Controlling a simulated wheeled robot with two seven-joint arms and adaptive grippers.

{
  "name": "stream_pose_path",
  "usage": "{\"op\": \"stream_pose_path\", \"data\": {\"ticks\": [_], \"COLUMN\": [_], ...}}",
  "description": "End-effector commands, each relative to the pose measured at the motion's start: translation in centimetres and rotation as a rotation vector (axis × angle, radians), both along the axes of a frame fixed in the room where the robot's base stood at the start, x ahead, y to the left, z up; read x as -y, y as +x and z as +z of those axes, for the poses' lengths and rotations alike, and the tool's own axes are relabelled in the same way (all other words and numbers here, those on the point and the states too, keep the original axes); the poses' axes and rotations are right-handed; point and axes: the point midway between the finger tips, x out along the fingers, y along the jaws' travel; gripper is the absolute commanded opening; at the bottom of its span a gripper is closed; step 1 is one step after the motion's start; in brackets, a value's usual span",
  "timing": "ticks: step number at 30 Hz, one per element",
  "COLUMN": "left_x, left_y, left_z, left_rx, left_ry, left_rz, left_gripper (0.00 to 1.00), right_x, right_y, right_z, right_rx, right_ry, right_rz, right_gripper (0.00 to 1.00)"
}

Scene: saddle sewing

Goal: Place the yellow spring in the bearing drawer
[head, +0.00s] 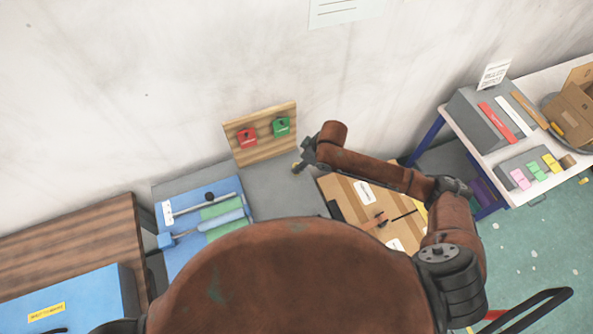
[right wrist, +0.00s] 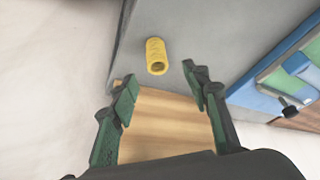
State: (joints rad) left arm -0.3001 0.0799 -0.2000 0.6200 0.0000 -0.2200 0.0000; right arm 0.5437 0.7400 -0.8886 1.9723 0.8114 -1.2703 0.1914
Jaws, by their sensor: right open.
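The yellow spring (right wrist: 156,56) lies on a grey surface in the right wrist view, just beyond my fingertips and roughly in line with the gap between them. My right gripper (right wrist: 163,88) is open and empty, its two dark green fingers apart from the spring. In the head view the right gripper (head: 301,166) hangs over the back of the grey tabletop (head: 277,193); I cannot clearly make out the spring there. A blue box or drawer (head: 90,290) with a yellow label is at the lower left; its lettering is too small to read. My left gripper is not in view.
A wooden board (head: 245,153) with a red and a green piece stands behind the gripper. A blue tray (head: 175,262) with tools lies left. A wooden case (head: 340,205) lies right, under my right arm. A white side table (head: 530,175) holds several items.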

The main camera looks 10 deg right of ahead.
Motion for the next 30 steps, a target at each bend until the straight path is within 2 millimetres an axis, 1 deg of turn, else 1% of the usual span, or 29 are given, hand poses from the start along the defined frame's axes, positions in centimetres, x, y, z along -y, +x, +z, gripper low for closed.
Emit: {"op": "stream_pose_path", "data": {"ticks": [8, 12, 16, 19, 25, 30], "left_x": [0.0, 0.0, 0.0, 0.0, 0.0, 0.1], "left_y": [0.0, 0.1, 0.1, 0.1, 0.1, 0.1], "left_z": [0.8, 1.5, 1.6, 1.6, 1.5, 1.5], "left_rx": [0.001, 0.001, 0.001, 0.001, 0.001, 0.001], "left_ry": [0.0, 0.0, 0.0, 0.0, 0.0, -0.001], "left_rz": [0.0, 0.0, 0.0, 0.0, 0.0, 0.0], "left_gripper": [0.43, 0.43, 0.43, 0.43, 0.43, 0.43], "right_x": [-0.7, -1.0, -1.5, -1.6, -1.6, -1.6], "right_y": [0.6, 1.1, 1.5, 1.6, 1.6, 1.6], "right_z": [-2.7, -4.8, -6.2, -6.6, -6.6, -6.6], "right_rx": [-0.003, -0.003, -0.002, 0.0, 0.0, 0.0], "right_ry": [0.0, -0.001, -0.001, 0.0, 0.0, 0.0], "right_rz": [0.001, 0.002, 0.003, 0.003, 0.004, 0.004], "right_gripper": [0.43, 0.43, 0.43, 0.43, 0.42, 0.31]}}
